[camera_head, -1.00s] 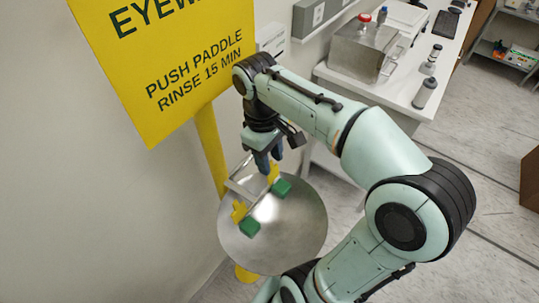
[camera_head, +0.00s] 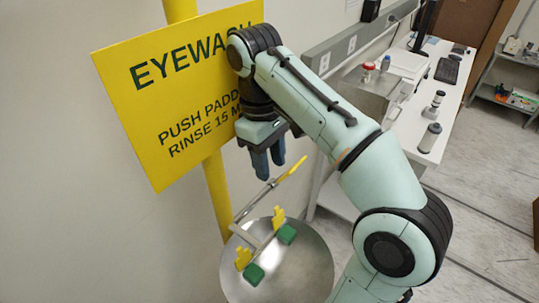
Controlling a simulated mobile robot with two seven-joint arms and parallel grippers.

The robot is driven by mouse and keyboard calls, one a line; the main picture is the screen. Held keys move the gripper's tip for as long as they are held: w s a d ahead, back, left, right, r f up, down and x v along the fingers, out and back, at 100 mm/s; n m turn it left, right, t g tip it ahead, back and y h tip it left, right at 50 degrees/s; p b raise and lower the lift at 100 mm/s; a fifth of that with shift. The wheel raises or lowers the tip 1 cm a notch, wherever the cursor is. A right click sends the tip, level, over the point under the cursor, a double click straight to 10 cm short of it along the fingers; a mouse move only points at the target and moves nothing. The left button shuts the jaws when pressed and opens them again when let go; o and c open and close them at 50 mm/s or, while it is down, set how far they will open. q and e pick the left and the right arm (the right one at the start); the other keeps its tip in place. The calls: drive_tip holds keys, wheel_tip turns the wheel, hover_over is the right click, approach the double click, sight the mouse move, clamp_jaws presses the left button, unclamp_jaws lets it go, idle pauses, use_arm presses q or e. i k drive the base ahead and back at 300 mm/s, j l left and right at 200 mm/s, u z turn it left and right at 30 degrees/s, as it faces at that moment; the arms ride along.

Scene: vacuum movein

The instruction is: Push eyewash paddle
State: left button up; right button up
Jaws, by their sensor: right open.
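The eyewash stand has a round metal bowl (camera_head: 312,270), with two green nozzles (camera_head: 287,233) and yellow pieces (camera_head: 278,217) on a bracket above it. A thin metal lever with a yellow end, the paddle (camera_head: 290,168), slants up to the right over the bowl. My right gripper (camera_head: 270,170) points down, its two dark blue fingers apart and nothing between them. It hangs above the bowl, close to the lever in the picture; I cannot tell whether they touch. My left gripper is out of view.
A yellow EYEWASH sign (camera_head: 155,130) on a yellow post (camera_head: 217,195) stands behind my right wrist, by the wall. A white bench (camera_head: 440,105) with bottles and a keyboard is at the right. Grey floor (camera_head: 490,215) is open there.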

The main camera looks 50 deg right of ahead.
sight(282, 176)
drive_tip(key=k+l, duration=0.45)
drive_tip(key=l, duration=0.25)
drive_tip(key=k+l, duration=0.25)
drive_tip(key=l, duration=0.1)
